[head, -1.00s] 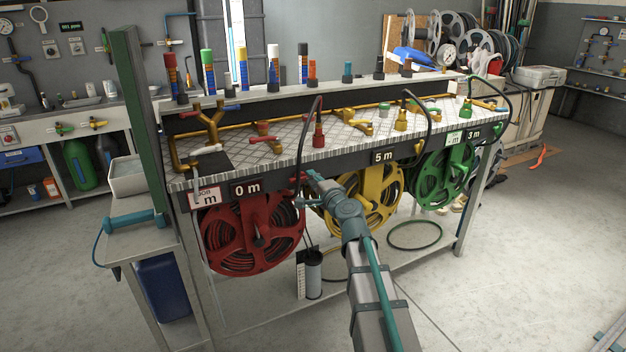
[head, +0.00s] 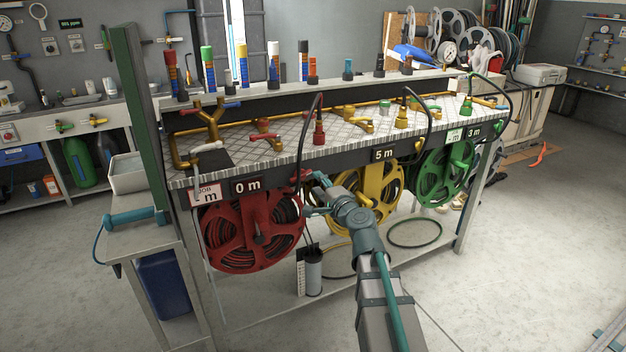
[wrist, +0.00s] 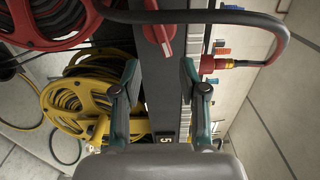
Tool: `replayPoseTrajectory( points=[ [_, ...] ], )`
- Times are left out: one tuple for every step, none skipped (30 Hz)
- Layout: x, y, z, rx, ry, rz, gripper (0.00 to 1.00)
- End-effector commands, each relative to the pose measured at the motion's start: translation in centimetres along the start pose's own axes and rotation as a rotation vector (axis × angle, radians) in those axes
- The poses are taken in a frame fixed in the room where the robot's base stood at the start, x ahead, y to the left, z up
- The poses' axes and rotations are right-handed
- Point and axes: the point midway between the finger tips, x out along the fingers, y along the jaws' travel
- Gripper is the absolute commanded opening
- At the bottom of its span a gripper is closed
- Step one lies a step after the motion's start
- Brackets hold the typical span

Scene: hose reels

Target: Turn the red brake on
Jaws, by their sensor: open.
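A red lever (wrist: 165,28), which looks like the red brake, sits on the dark front face of the bench in the wrist view. It lies beyond my fingertips, toward the top of that picture. The red reel (head: 238,235) hangs below the bench's left part, marked 0 m, and its edge shows at the wrist view's top left (wrist: 30,25). My gripper (head: 313,195) is in front of the bench, just right of the red reel. In the wrist view its two fingers (wrist: 160,72) are apart with nothing between them. The lever is mostly hidden in the head view.
A yellow reel (head: 370,195) and a green reel (head: 440,175) hang to the right. A dark hose loops from a red fitting (wrist: 208,65) down past the bench front, close to my gripper. A grey cylinder (head: 313,272) stands below. The floor in front is clear.

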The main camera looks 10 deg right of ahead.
Motion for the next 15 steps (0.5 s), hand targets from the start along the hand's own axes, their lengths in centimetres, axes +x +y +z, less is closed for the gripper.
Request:
replayPoseTrajectory(
  points=[
    [-1.6,0.1,0.2,0.0,0.0,0.0,0.43],
    [-2.1,0.1,0.2,0.0,0.0,0.0,0.43],
    [-2.9,0.1,0.2,0.0,0.001,0.0,0.43],
    [-3.4,0.1,0.2,0.0,0.001,0.0,0.43],
    [-3.9,0.1,0.2,0.0,0.0,0.0,0.43],
    [-4.5,0.1,0.2,0.001,-0.001,0.0,0.43],
    [-4.8,0.1,0.3,0.001,-0.002,0.001,0.43],
    [-5.2,0.1,0.2,0.001,-0.002,0.001,0.43],
    [-5.6,0.1,0.2,0.001,-0.002,0.001,0.43],
    [-5.9,0.1,0.2,0.001,-0.002,0.001,0.43],
    [-6.1,0.1,0.2,0.001,-0.002,0.001,0.43],
    [-6.4,0.1,0.2,0.001,-0.002,0.001,0.43],
    [-6.5,0.1,0.2,0.001,-0.002,0.001,0.43],
    [-6.6,0.1,0.2,0.001,-0.003,0.001,0.43],
    [-6.7,0.1,0.2,0.001,-0.003,0.001,0.43]
  ],
)
